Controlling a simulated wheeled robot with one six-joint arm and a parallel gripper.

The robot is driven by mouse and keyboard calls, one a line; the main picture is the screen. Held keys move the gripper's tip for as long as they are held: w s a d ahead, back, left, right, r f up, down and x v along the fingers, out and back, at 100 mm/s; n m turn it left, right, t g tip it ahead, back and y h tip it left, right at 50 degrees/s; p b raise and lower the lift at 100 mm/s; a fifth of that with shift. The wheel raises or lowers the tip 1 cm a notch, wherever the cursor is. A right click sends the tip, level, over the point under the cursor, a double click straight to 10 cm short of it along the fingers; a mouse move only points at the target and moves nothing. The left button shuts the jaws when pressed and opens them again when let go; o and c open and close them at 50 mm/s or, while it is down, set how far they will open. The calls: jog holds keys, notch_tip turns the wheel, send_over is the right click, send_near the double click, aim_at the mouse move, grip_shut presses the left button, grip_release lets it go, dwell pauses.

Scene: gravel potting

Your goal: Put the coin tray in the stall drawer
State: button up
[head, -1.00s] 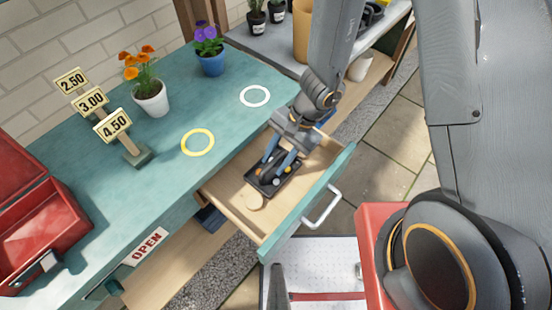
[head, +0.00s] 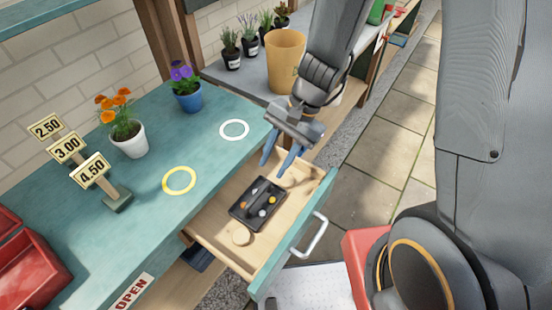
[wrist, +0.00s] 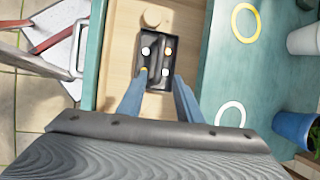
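The black coin tray (head: 248,215) lies flat inside the open stall drawer (head: 217,238), with several coins in it. The wrist view also shows the tray (wrist: 157,78) on the drawer floor (wrist: 123,50). My gripper (head: 280,152) is above the back part of the drawer, raised clear of the tray. Its two blue fingers are spread apart with nothing between them. In the wrist view the fingers (wrist: 158,98) reach toward the tray's near end, with a gap between them.
A round wooden piece (head: 241,236) lies in the drawer beside the tray. The teal counter (head: 130,230) holds a yellow ring (head: 166,188), a white ring (head: 222,131), two flower pots and price signs (head: 92,172). A red box (head: 40,270) stands at the left.

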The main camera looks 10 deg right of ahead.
jog(key=w+d+r+n+t+h, duration=0.1)
jog(key=d+r+n+t+h, duration=0.2)
jog(key=d+r+n, duration=0.4)
jog(key=d+r+h, duration=0.1)
jog(key=d+r, duration=0.2)
jog(key=d, duration=0.5)
jog(key=shift+r+n+t+h, duration=0.3)
jog(key=shift+r+t, duration=0.1)
notch_tip(320, 180, down, 2)
jog(key=shift+f+b, duration=0.1)
jog(key=shift+b, duration=0.85)
